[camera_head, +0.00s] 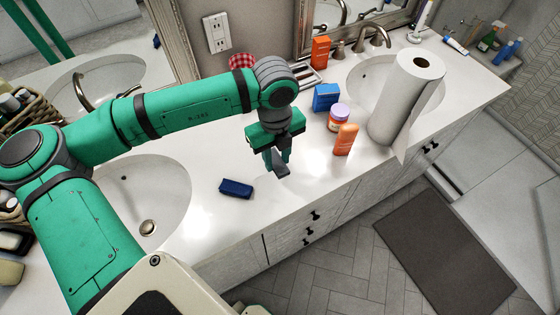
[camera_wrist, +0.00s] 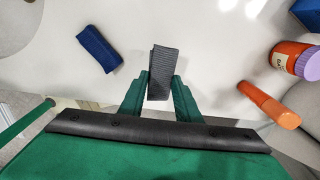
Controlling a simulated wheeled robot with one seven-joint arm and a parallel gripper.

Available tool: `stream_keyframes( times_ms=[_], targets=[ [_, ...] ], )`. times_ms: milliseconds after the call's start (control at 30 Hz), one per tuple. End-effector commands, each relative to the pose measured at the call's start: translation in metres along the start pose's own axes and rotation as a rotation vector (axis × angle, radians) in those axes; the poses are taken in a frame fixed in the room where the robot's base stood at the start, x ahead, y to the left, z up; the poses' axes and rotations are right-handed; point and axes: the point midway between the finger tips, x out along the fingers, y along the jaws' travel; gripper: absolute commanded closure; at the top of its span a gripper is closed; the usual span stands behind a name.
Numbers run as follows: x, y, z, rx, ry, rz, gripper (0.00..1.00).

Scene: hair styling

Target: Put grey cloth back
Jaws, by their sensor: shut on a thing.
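The grey cloth (camera_wrist: 160,72) is a small, folded, dark grey ribbed piece between my gripper's fingertips in the wrist view. It also shows in the head view (camera_head: 281,169), just below the fingers. My gripper (camera_head: 278,158) points down over the white counter and is shut on the cloth. Its two green fingers show on either side of the cloth in the wrist view (camera_wrist: 159,88). I cannot tell whether the cloth touches the counter. A folded dark blue cloth (camera_head: 236,188) lies on the counter to the left of my gripper, apart from it; it also shows in the wrist view (camera_wrist: 99,48).
An orange bottle (camera_head: 345,140), a purple-lidded jar (camera_head: 338,117), a blue box (camera_head: 326,97) and an orange box (camera_head: 320,51) stand right of my gripper. A paper towel roll (camera_head: 405,100) stands farther right. A sink (camera_head: 150,195) is at left. The counter (camera_head: 290,215) around the blue cloth is clear.

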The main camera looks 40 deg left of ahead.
Motion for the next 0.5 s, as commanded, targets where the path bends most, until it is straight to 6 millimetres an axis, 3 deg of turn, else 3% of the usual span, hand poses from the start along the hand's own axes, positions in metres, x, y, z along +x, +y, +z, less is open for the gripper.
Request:
stream_keyframes(
  times_ms=[500],
  targets=[
    [0.044,-0.019,0.018,0.001,0.001,0.0,0.94]
  ],
)
